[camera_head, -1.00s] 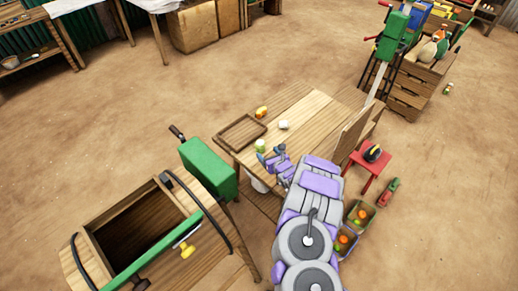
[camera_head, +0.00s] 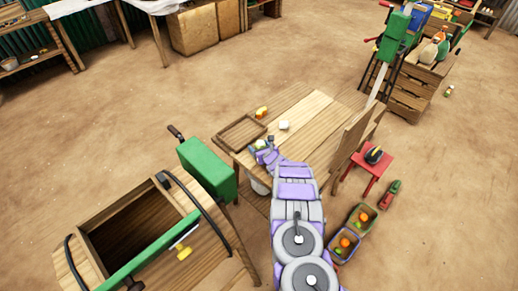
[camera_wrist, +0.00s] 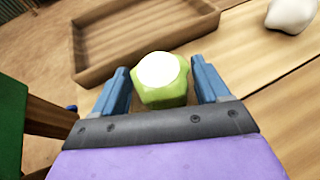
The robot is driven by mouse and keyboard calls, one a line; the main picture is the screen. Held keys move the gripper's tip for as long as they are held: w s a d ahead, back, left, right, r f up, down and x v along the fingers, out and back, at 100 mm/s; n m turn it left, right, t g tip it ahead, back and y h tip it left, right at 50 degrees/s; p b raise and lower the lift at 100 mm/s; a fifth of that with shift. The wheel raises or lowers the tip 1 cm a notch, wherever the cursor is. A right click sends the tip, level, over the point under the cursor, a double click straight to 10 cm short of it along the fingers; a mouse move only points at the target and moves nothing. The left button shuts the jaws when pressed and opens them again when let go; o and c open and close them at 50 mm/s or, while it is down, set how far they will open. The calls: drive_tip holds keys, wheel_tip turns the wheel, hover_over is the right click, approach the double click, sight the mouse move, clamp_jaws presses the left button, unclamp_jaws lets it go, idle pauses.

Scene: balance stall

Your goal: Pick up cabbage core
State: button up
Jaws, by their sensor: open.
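The cabbage core (camera_wrist: 163,82) is a pale green chunk with a white top. In the wrist view it stands on the wooden table between the two blue fingers of my gripper (camera_wrist: 162,85). The fingers are open, with a visible gap on the right side; I cannot tell whether either finger touches it. In the head view my gripper (camera_head: 265,150) is at the table's left part, just below the tray, and largely hides the core.
A shallow wooden tray (camera_wrist: 80,55) lies just beyond the core on the table (camera_head: 310,110). A white lump (camera_head: 284,125) and an orange-yellow item (camera_head: 261,112) are nearby. A green box (camera_head: 207,168) stands left of the table. A red stool (camera_head: 372,170) stands right.

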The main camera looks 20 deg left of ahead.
drive_tip(key=shift+d+r, duration=0.15)
drive_tip(key=shift+d, duration=0.25)
drive_tip(key=shift+c, duration=0.2)
drive_tip(key=shift+a, duration=0.35)
drive_tip(key=c, duration=0.9)
drive_tip(key=shift+d, duration=0.25)
drive_tip(key=shift+c, duration=0.5)
